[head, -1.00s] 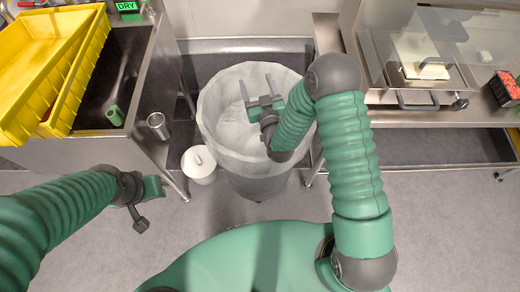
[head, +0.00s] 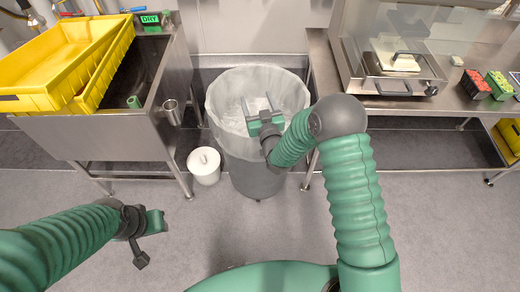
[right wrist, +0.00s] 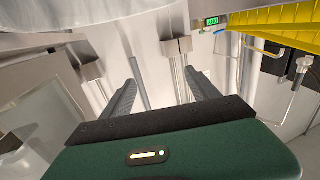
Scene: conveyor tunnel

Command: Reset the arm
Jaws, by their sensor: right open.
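My right gripper (head: 260,108) is over the lined trash bin (head: 222,150) in the head view, with its two fingers apart and nothing between them. In the right wrist view, the right gripper's fingers (right wrist: 160,95) are spread and empty, facing a metal wall. My left gripper (head: 150,228) is at the lower left of the head view, above the floor. Its fingers overlap from this angle, so I cannot tell how it stands.
A metal sink with yellow trays (head: 65,60) stands at the left. A small white bucket (head: 204,166) is on the floor beside the bin. At the right, a steel counter (head: 405,102) holds a press (head: 398,72) and small red (head: 477,84) and green (head: 499,85) containers. The front floor is clear.

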